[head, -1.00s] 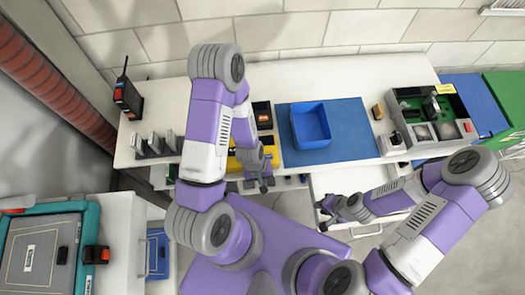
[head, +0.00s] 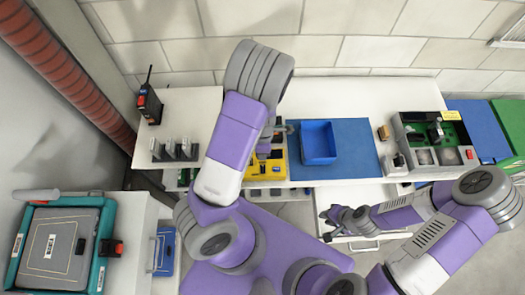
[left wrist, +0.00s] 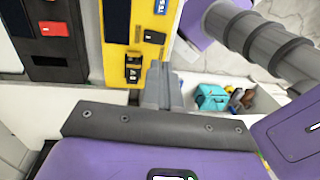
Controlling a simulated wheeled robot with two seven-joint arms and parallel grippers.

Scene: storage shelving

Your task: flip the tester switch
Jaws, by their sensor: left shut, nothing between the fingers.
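The yellow tester (head: 280,166) lies on the white table, partly hidden by my left arm in the head view. It also shows in the left wrist view (left wrist: 154,20), with dark panels and a small black switch-like part (left wrist: 133,68) near its edge. I cannot tell the switch's position. My left gripper (left wrist: 160,75) is shut and empty, its tip close beside the tester's near edge in the left wrist view. Contact cannot be told. My right gripper (head: 326,225) looks open and empty, over the pulled-out drawer.
A blue bin (head: 318,143) on a blue mat stands right of the tester. A grey and green case (head: 435,143) is farther right. A black radio (head: 149,103) and upright grey pieces (head: 175,150) are at left. A black and red device (left wrist: 50,40) lies beside the tester.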

